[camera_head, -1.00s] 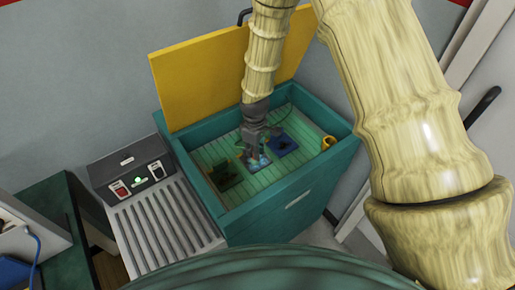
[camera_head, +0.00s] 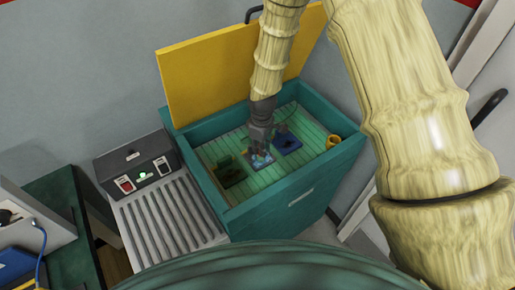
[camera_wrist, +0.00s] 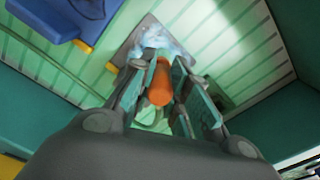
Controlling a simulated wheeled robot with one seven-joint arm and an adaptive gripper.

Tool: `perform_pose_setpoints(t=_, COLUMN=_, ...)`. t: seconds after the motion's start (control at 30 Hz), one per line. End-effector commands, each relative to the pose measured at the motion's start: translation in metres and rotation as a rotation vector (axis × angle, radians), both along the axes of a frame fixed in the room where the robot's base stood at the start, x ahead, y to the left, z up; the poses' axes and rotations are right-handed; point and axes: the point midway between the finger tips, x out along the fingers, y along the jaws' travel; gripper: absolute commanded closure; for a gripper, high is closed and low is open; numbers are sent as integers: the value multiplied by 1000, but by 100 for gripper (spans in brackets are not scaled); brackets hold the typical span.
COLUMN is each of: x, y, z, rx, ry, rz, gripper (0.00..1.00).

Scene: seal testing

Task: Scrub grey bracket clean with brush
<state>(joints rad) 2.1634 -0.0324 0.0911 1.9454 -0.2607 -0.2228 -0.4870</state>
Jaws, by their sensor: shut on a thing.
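My gripper (camera_head: 260,148) reaches down into the open teal tub. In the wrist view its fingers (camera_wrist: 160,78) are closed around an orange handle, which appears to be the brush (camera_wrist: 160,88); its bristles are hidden. The grey bracket (camera_wrist: 138,30) lies on the slatted tub floor under the gripper, and it also shows in the head view (camera_head: 269,165). White-blue foam (camera_wrist: 165,45) covers part of it around the brush end. Whether the bristles touch the bracket is hard to see.
A blue part (camera_head: 287,145) lies right of the grey bracket and a dark green part (camera_head: 230,174) left of it. Teal walls (camera_head: 285,195) and a raised yellow lid (camera_head: 215,75) bound the space.

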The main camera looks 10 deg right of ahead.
Motion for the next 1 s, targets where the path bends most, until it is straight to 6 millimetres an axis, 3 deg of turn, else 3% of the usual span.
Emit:
perform_pose_setpoints(t=0.7, x=10, y=-30, z=0, rx=-1, ry=1, rz=0, gripper=100)
perform_pose_setpoints(t=1.0, x=7, y=-21, z=2, rx=-1, ry=1, rz=1, gripper=100)
